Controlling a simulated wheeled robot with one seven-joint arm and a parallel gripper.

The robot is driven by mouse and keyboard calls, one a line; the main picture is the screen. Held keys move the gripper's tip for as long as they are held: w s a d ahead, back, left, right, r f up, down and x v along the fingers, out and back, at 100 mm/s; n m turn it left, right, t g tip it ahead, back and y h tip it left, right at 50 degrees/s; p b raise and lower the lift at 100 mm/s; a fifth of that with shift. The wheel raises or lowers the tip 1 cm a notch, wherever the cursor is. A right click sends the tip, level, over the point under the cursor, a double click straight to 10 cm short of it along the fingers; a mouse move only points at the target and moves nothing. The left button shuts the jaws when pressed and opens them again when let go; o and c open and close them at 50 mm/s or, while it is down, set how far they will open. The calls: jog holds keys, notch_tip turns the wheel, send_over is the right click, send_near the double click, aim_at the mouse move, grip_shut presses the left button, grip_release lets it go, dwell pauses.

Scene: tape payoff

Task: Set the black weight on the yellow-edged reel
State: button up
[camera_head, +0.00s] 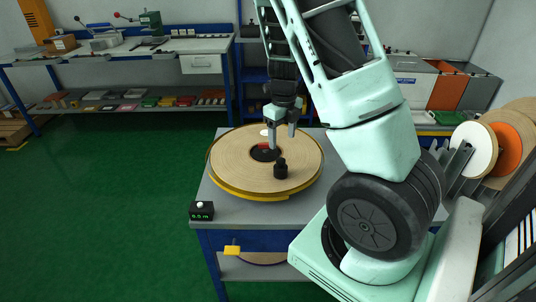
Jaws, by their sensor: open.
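The yellow-edged reel (235,165) lies flat on the grey bench, wound with tan tape, its yellow rim showing along the front. The black weight (281,171), a short cylinder with a knob on top, stands upright on the tape face, right of and in front of the dark hub (262,154). My gripper (283,137) points down above the reel, behind and higher than the weight. Its two fingers are apart with nothing between them, and it appears clear of the weight.
The grey bench (215,208) has a small black counter box (202,211) at its front left corner. A yellow tag (232,251) hangs at the bench front. More reels (473,148) stand at the right. Green floor lies open at the left.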

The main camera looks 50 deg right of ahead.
jog(key=s+a+r+n+y, duration=0.1)
jog(key=a+r+n, duration=0.2)
jog(key=a+n, duration=0.95)
jog(key=a+r+n+y, duration=0.1)
jog(key=a+r+n, duration=0.2)
jog(key=a+n, duration=0.9)
jog(key=s+a+r+n+h, duration=0.1)
jog(key=s+a+r+n, duration=0.3)
jog(key=s+a+n, duration=1.2)
jog(key=n, duration=0.4)
jog(key=shift+r, duration=0.1)
